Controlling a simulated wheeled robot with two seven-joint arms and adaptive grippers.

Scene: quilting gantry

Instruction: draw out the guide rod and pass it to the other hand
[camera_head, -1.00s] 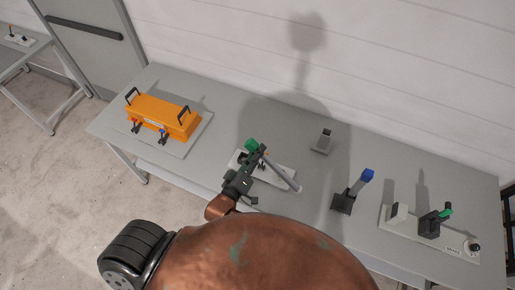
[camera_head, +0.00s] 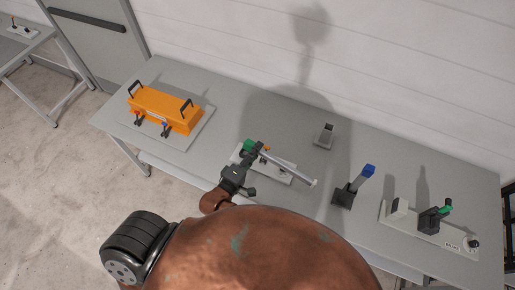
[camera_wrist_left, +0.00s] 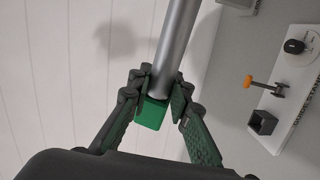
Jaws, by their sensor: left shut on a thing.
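The guide rod is a silver-grey rod (camera_head: 293,170) with a green block at one end (camera_head: 249,146). My left gripper (camera_head: 252,158) is shut on it near the green end, and the rod points right and toward the front, above the table. In the left wrist view the rod (camera_wrist_left: 177,45) runs up between the fingers (camera_wrist_left: 160,84), with the green end (camera_wrist_left: 152,114) just below them. My right gripper is out of view.
An orange case with black handles (camera_head: 165,108) stands at the left of the grey table (camera_head: 225,118). A small grey block (camera_head: 324,135) is at the back. A blue-topped piece in a dark stand (camera_head: 343,196) and a white-based fixture with a green handle (camera_head: 446,210) stand right.

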